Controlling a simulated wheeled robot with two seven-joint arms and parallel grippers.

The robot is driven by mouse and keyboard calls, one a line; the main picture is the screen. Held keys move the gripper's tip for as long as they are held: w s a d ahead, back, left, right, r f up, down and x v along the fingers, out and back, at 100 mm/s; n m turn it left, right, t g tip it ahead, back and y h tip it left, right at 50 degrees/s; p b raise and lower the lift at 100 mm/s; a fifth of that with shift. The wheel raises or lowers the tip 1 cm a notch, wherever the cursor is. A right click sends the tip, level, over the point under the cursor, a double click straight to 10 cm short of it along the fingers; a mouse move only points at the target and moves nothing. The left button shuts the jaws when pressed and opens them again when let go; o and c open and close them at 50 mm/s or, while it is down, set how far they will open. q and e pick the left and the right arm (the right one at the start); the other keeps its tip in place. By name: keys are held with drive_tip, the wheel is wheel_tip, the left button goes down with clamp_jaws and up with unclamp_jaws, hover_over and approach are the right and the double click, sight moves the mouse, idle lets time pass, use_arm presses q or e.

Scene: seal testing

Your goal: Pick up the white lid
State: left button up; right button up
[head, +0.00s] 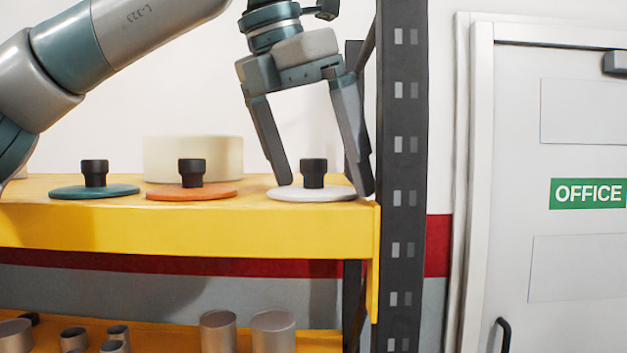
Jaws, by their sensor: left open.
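The white lid (296,195) is a flat disc with a black knob (313,173) on top. It lies on the right end of the yellow upper shelf, close to the dark rack post. My left gripper (325,188) is open above the lid, pointing down. One finger is left of the black knob and the other is right of it, near the lid's right edge. The knob stands between the fingers with gaps on both sides, so nothing is held. I cannot tell if the fingertips touch the disc. My right gripper is not in view.
A teal lid (75,192) and an orange lid (165,193) with black knobs lie to the left on the yellow shelf (190,229). A cream cylinder (225,158) stands behind them. The dark rack post (402,260) is close on the right. Metal cylinders (273,335) stand on the lower shelf.

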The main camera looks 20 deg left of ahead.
sight(278, 192)
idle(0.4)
use_arm(q)
drive_tip(key=c, duration=1.3)
drive_tip(key=shift+o, duration=0.2)
drive_tip(key=shift+r, duration=0.25)
drive_tip(key=shift+r+b, duration=0.85)
drive_tip(key=shift+r, duration=0.25)
drive_tip(key=s+a+b, duration=0.1)
drive_tip(key=s+b, duration=0.1)
drive_tip(key=s, duration=0.1)
drive_tip(key=s+a+b, duration=0.1)
drive_tip(key=s, duration=0.1)
drive_tip(key=shift+a+r+b, duration=0.15)
drive_tip(key=shift+a+b, duration=0.2)
drive_tip(key=shift+b, duration=0.05)
drive_tip(key=s+a+b, duration=0.1)
drive_tip(key=s+a, duration=0.5)
drive_tip(key=s, duration=0.4)
drive_tip(key=shift+s+a+r+b, duration=0.15)
drive_tip(key=shift+s+r+b, duration=0.15)
drive_tip(key=shift+s+b, duration=0.1)
